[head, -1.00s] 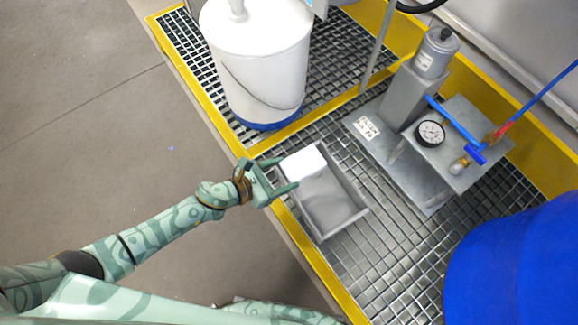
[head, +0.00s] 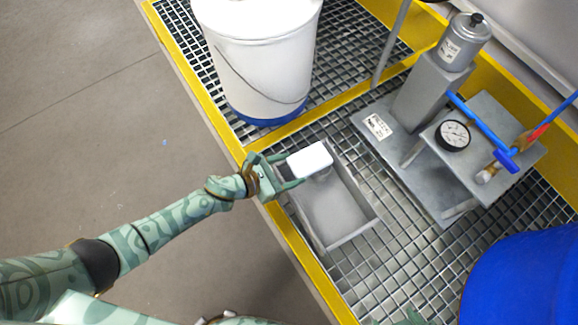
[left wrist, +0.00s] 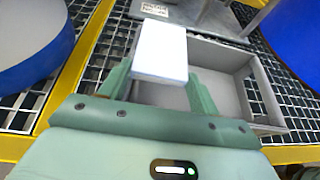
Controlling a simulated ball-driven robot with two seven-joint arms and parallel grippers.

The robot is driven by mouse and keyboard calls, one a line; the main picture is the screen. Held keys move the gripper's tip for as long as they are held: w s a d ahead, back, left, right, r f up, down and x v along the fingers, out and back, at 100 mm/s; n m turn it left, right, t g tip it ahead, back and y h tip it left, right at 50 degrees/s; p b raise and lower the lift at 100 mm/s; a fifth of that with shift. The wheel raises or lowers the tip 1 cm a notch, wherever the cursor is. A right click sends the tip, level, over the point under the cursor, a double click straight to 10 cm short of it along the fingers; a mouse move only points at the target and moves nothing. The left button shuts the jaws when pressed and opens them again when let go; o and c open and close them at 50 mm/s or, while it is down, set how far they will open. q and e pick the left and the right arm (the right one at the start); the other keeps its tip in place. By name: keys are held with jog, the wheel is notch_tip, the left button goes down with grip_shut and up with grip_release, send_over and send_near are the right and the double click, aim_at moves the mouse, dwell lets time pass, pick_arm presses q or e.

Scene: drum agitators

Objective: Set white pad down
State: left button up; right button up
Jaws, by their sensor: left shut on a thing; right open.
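The white pad (head: 310,159) is a small block with rounded edges. My left gripper (head: 288,171) is shut on it, with the pad between its fingers at the far end of a grey open tray (head: 340,212). In the left wrist view the pad (left wrist: 160,50) sticks out ahead of the fingers, with the tray (left wrist: 225,90) behind and to the right. I cannot tell whether the pad touches the tray. Only a small green tip of my right gripper (head: 410,318) shows at the bottom edge of the head view.
The tray stands on metal grating inside a yellow rim (head: 300,262). A white drum (head: 258,60) stands behind it, a pump stand with a gauge (head: 452,135) to the right, and a blue drum (head: 520,280) at lower right. The tray's visible floor is empty.

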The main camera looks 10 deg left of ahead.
dwell(0.3)
pick_arm(q)
jog(key=shift+f, duration=0.55)
jog(key=o, duration=1)
jog(key=shift+r, duration=0.15)
